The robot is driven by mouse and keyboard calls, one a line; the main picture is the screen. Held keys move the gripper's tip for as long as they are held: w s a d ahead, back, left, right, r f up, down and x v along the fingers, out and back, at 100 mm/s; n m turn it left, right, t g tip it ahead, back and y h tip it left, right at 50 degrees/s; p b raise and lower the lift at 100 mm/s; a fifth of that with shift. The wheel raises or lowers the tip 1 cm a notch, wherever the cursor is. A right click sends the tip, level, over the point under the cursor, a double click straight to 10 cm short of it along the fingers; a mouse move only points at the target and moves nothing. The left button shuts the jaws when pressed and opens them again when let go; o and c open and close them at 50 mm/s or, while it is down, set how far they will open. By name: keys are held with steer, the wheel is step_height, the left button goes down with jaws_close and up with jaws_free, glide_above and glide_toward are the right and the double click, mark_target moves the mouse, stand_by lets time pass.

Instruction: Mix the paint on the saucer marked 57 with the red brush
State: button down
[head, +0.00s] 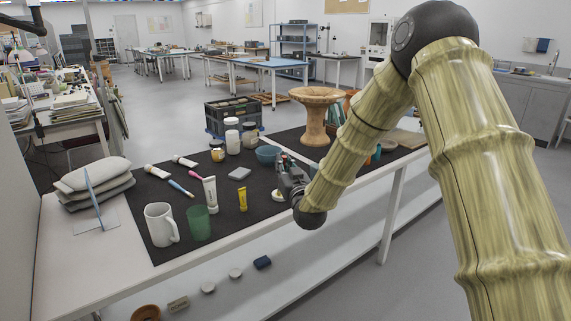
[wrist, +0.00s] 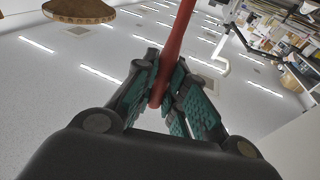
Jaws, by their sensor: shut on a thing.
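My gripper (head: 290,180) is low over the black mat on the table, beside the blue bowl. In the wrist view, its teal-padded fingers (wrist: 172,95) are shut on the red handle of the brush (wrist: 176,45). The handle runs up out of the top of that view, and the brush's bristles do not show. A pale saucer (head: 277,196) lies on the mat just under and left of my gripper in the head view.
A blue bowl (head: 267,153), a grey block (head: 240,173), a yellow tube (head: 243,199) and a white tube (head: 210,195) are nearby. A white mug (head: 160,225) and green cup (head: 199,223) stand at the front left. A tall wooden stand (head: 316,112) rises behind.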

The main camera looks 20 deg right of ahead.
steer(key=shift+d, duration=0.15)
steer(key=shift+w+d, duration=0.5)
steer(key=shift+d, duration=0.35)
steer(key=shift+a, duration=0.15)
steer(key=shift+s+a+f, duration=0.1)
steer(key=shift+s+a, duration=0.1)
steer(key=shift+a, duration=0.8)
steer(key=shift+r+p, duration=1.2)
steer(key=shift+r, duration=1.35)
steer(key=shift+d, duration=0.1)
